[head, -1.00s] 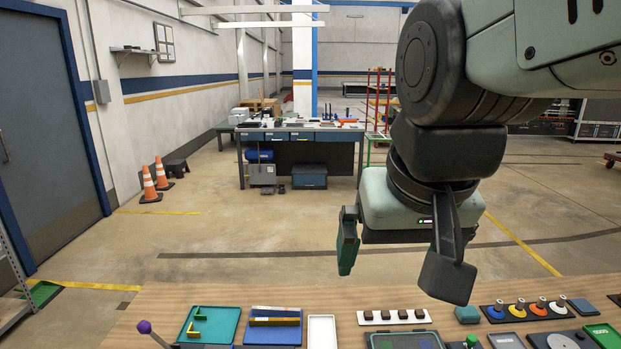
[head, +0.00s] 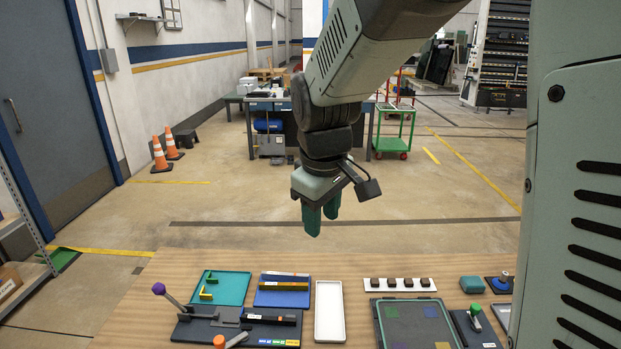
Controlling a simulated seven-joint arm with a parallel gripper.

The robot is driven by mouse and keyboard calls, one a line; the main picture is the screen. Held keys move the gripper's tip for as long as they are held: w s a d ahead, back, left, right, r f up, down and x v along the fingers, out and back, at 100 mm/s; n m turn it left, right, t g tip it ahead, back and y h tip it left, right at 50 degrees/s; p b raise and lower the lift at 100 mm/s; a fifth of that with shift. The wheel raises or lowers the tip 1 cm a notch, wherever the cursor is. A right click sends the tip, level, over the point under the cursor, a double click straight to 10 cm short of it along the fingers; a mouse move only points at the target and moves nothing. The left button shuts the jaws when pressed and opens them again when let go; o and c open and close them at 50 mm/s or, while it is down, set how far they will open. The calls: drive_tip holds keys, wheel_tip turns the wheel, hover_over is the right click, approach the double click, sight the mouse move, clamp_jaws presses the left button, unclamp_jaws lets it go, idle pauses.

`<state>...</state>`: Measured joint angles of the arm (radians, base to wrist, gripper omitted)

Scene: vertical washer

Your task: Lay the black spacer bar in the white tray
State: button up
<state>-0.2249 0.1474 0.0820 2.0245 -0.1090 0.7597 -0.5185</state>
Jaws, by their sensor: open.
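The white tray (head: 330,311) lies on the wooden bench at the front middle. It is shallow, rectangular and empty. A long black bar (head: 272,319), which looks like the spacer bar, lies on a dark fixture plate (head: 207,331) to the left of the tray. My gripper (head: 322,222) hangs in the air above the back edge of the bench, over the tray side of it. Its green fingers point down, apart, with nothing between them. It is clear of both the bar and the tray.
A teal tray (head: 234,288) and a blue tray (head: 270,300) with a yellow bar sit behind the fixture. A purple-knobbed lever (head: 160,290) and an orange-knobbed lever (head: 220,342) rise from the fixture. A white strip with dark blocks (head: 430,285) and a grey-green panel (head: 418,325) lie right.

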drive_tip(key=w+a+f+n+g, duration=0.1)
drive_tip(key=w+a+f+n, duration=0.1)
drive_tip(key=w+a+f, duration=0.3)
drive_tip(key=a+f+n+g, duration=0.1)
drive_tip(key=a+f+n, duration=0.15)
drive_tip(key=f, duration=0.55)
drive_tip(key=n, duration=0.3)
hover_over(268, 318)
wheel_tip(268, 318, down, 10)
drive_tip(key=shift+g, duration=0.3)
wheel_tip(268, 318, down, 11)
drive_tip(key=shift+r, duration=0.1)
clamp_jaws()
drive_tip(key=shift+r, duration=0.15)
drive_tip(key=shift+r, duration=2.35)
